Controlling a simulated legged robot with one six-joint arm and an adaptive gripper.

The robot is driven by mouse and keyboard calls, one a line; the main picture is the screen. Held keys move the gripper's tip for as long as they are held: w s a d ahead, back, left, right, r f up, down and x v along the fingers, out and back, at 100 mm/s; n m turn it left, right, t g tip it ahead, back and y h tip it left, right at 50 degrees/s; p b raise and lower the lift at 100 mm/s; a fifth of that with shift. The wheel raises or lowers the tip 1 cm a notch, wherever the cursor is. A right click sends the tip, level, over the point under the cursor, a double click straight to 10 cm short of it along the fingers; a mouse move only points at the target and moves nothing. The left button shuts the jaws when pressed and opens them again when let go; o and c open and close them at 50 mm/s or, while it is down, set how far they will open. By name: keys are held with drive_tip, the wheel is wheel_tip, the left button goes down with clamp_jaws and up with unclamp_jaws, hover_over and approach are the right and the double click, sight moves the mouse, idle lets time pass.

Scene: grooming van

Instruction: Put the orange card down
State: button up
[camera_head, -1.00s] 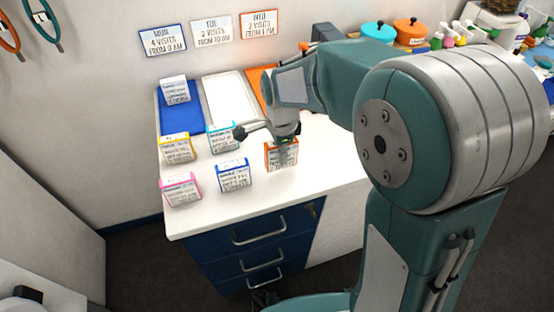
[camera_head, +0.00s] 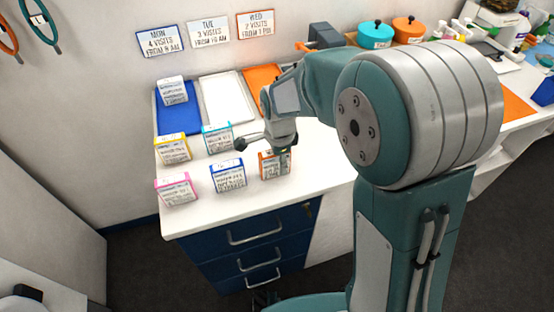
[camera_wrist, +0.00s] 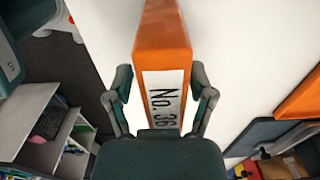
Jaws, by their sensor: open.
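The orange card (camera_head: 274,165) is a small white, orange-edged folded card. It stands upright on the white counter, right of the dark-blue-edged card (camera_head: 228,174). In the wrist view the orange card (camera_wrist: 160,38) shows its orange top and a "No. 36" label between my fingers. My gripper (camera_wrist: 160,92) is open, one finger on each side of the card, with gaps visible between fingers and card. In the head view my gripper (camera_head: 283,148) is right at the card and partly covers it.
Yellow (camera_head: 173,149), cyan (camera_head: 217,138) and pink (camera_head: 177,189) cards stand to the left. Blue (camera_head: 178,118), white (camera_head: 222,112) and orange (camera_head: 264,78) mats lie behind; another card (camera_head: 172,91) stands on the blue one. The counter's front edge is close.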

drive_tip(key=r, duration=1.2)
drive_tip(key=shift+a, duration=0.25)
drive_tip(key=shift+s+d+r, duration=0.2)
drive_tip(key=shift+r, duration=0.05)
drive_tip(key=s+d+r+n+t, duration=0.2)
drive_tip(key=s+d+n, duration=0.4)
drive_tip(key=s, duration=0.3)
drive_tip(key=s+d+r+n+t, duration=0.2)
drive_tip(key=s+d+n+t, duration=0.1)
drive_tip(key=s+d+n, duration=0.3)
drive_tip(key=s+n, duration=0.2)
drive_tip(key=s, duration=0.1)
drive_tip(key=shift+s+d+r+n+t, duration=0.15)
drive_tip(key=shift+s+r+n+t, duration=0.15)
drive_tip(key=shift+s+n, duration=0.1)
